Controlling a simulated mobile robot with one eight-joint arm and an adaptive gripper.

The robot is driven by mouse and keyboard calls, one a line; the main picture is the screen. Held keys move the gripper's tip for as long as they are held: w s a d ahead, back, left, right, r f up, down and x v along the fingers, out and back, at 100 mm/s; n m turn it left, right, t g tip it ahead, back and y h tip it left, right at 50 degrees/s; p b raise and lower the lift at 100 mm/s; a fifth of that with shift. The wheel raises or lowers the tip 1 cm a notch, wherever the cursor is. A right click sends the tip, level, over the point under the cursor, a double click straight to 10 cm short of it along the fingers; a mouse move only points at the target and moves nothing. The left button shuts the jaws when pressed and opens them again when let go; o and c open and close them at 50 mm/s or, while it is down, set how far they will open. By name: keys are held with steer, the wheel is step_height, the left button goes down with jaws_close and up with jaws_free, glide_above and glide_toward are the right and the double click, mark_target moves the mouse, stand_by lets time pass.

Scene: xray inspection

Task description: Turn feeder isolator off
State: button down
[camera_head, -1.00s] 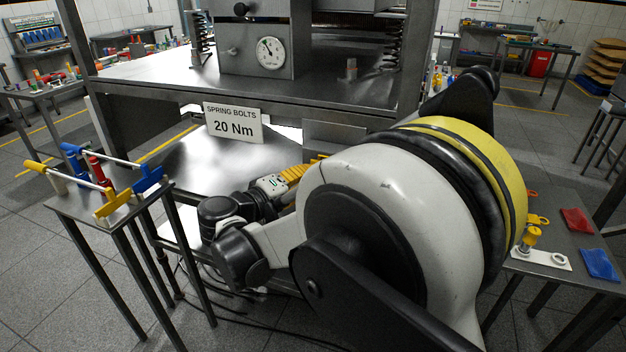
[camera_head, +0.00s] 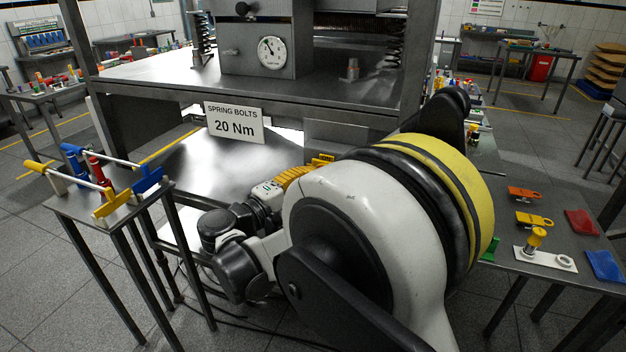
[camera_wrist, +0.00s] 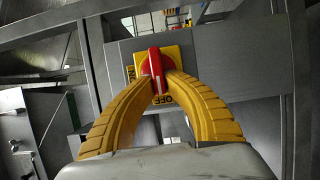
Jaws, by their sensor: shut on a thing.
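The feeder isolator shows in the wrist view as a red handle (camera_wrist: 155,72) on a yellow plate (camera_wrist: 172,52) fixed to a grey panel. Black "OFF" lettering shows partly on the plate near the right finger. The handle stands roughly upright in this view. My gripper (camera_wrist: 157,78) has its yellow ribbed fingers on both sides of the handle and is shut on it. In the head view my gripper (camera_head: 318,162) is under the press table, and my arm hides the isolator.
A steel press table (camera_head: 290,95) with a gauge stands above the gripper, and a "20 Nm" sign (camera_head: 235,122) hangs at its front. A small stand (camera_head: 105,205) with coloured handles is at left. A side table (camera_head: 515,190) with coloured tags and a padlock-like yellow piece is at right.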

steer(key=shift+d, duration=0.1)
steer(key=c, duration=1.4)
jaws_free()
steer(key=shift+w+d, duration=0.1)
steer(key=shift+d, duration=0.05)
steer(key=v, duration=1.2)
